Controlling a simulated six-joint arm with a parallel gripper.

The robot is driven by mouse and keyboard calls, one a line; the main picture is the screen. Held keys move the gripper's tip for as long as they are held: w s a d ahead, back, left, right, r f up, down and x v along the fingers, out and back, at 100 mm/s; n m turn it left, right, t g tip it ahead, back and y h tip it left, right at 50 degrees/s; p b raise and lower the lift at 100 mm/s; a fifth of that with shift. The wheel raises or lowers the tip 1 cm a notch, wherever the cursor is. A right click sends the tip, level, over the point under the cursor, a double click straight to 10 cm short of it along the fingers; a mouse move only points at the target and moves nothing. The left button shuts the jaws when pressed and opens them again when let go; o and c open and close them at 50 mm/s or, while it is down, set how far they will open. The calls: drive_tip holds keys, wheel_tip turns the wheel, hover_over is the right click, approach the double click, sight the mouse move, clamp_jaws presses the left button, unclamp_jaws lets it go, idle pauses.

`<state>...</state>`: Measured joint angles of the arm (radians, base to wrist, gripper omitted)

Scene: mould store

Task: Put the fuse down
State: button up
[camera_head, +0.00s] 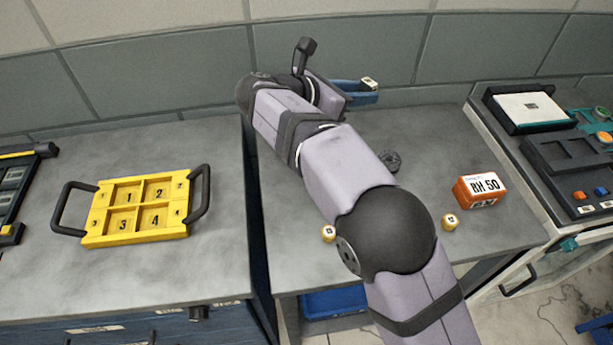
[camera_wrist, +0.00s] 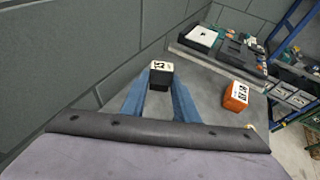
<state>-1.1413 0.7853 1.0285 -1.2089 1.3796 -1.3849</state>
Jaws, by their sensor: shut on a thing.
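My gripper (camera_head: 358,92) is at the back of the right-hand bench, in front of the grey wall. Its two blue fingers show in the wrist view (camera_wrist: 162,92), shut on a small block, taken to be the fuse (camera_wrist: 160,68). The fuse has a pale top with a dark printed mark and a black lower body. In the head view only its pale labelled end (camera_head: 370,83) shows at the fingertips. It appears held up above the bench (camera_head: 425,135), but its exact height is unclear.
An orange and white "RH 50" box (camera_head: 480,190) stands on the right. A yellow numbered tray (camera_head: 100,228) lies on the left bench. A control panel (camera_head: 560,155) is far right.

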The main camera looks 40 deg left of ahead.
drive_tip(key=s+a+n+y, duration=0.2)
drive_tip(key=s+a, duration=0.1)
drive_tip(key=s, duration=0.3)
drive_tip(key=s+a+n+y, duration=0.1)
drive_tip(key=s+a+y, duration=0.1)
drive_tip(key=s+a, duration=0.35)
hover_over(300, 186)
drive_tip(key=shift+n+t, duration=0.3)
drive_tip(key=shift+t, duration=0.1)
wheel_tip(300, 186, down, 6)
drive_tip(key=shift+r, duration=0.15)
drive_tip(key=shift+f+p, duration=0.55)
drive_tip(key=shift+f, duration=4.4)
drive_tip(key=shift+f, duration=0.15)
drive_tip(key=o, duration=1)
